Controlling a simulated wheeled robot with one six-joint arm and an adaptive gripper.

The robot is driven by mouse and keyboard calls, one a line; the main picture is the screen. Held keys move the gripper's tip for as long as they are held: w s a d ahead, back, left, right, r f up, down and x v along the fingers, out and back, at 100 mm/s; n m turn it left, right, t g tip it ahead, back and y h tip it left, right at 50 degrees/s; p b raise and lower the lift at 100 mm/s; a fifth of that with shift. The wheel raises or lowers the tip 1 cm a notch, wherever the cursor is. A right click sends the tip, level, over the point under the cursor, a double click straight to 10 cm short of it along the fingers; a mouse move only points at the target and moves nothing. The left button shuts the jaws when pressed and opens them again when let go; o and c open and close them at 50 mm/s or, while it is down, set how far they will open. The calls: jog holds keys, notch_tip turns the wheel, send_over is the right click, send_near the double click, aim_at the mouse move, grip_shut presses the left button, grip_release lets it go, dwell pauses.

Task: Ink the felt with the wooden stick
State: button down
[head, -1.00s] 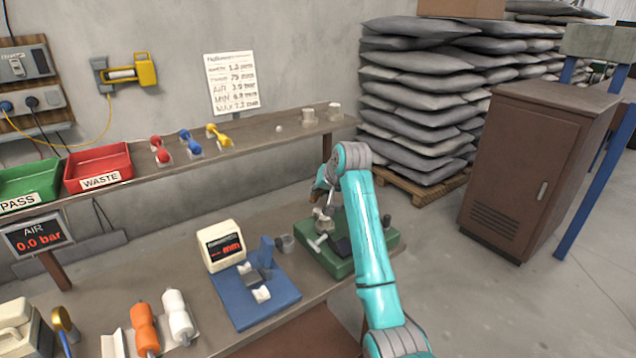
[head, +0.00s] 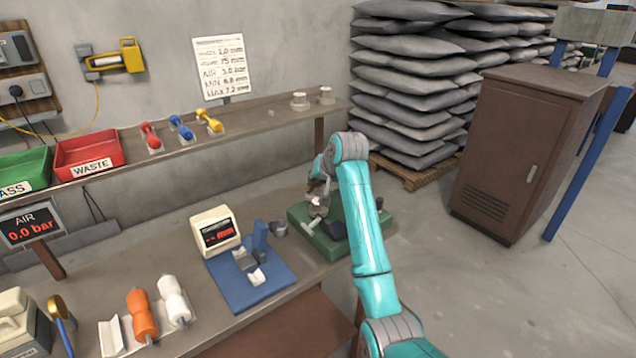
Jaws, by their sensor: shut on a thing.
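My gripper (head: 315,188) is small and partly hidden by my arm, over the green-based fixture (head: 318,246) at the right end of the bench. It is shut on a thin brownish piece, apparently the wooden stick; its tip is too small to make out. Pale metal parts stand on the fixture just below my gripper; I cannot tell whether the stick touches them. A small grey cup (head: 279,229) stands at the fixture's left corner. I cannot pick out the felt or any ink on it.
A blue plate fixture (head: 238,291) with a cream display (head: 216,231) stands to the left. Orange (head: 141,314) and white (head: 174,301) spools lie at the front left. A shelf (head: 262,122) runs behind. Grey sacks (head: 410,85) and a brown cabinet (head: 520,160) stand at the right.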

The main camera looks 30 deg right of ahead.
jog(key=shift+w+a, duration=0.1)
jog(key=shift+w, duration=0.7)
notch_tip(320, 180, up, 3)
jog(key=shift+f, duration=0.1)
jog(key=shift+r, duration=2.55)
jog(key=shift+f, duration=0.35)
